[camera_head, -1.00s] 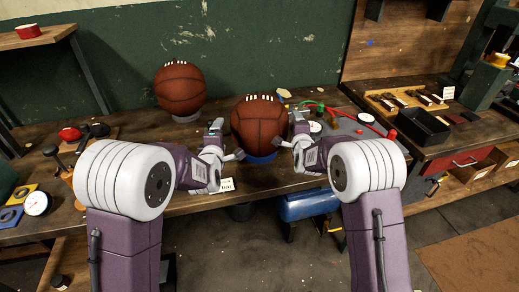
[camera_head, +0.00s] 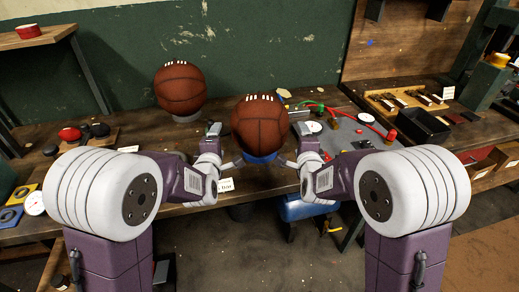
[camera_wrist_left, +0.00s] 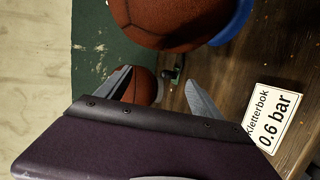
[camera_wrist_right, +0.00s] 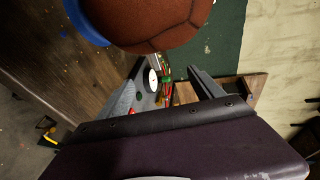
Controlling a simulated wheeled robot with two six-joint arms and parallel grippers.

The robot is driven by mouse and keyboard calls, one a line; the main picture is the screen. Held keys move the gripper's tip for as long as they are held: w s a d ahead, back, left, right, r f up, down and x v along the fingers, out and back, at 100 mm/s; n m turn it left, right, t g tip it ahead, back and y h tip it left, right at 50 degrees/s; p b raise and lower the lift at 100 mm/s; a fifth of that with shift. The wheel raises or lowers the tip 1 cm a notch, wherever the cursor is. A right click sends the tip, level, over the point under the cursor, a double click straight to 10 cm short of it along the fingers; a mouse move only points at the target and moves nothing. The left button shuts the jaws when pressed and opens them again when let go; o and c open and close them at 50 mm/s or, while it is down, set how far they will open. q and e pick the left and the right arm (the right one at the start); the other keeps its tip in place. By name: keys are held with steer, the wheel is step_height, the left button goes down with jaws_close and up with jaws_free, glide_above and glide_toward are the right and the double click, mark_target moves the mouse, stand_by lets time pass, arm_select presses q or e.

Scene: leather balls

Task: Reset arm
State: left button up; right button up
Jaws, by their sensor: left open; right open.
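A brown leather ball with white lacing (camera_head: 259,125) sits on a blue ring stand (camera_head: 262,157) near the table's front edge. My left gripper (camera_head: 226,150) is at its left side and my right gripper (camera_head: 291,148) at its right side, both open and empty. In the left wrist view the open fingers (camera_wrist_left: 160,88) are apart from this ball (camera_wrist_left: 165,20). In the right wrist view the open fingers (camera_wrist_right: 165,85) are also clear of it (camera_wrist_right: 160,22). A second ball (camera_head: 180,87) rests on a pale ring stand (camera_head: 187,116) behind to the left.
A white label card reading 0.6 bar (camera_wrist_left: 271,117) stands at the front edge. A gauge with red and green hoses (camera_head: 335,117) lies right of the ball. A black tray (camera_head: 422,126) is farther right. A blue tank (camera_head: 305,207) sits below the table.

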steer(key=shift+s, duration=0.35)
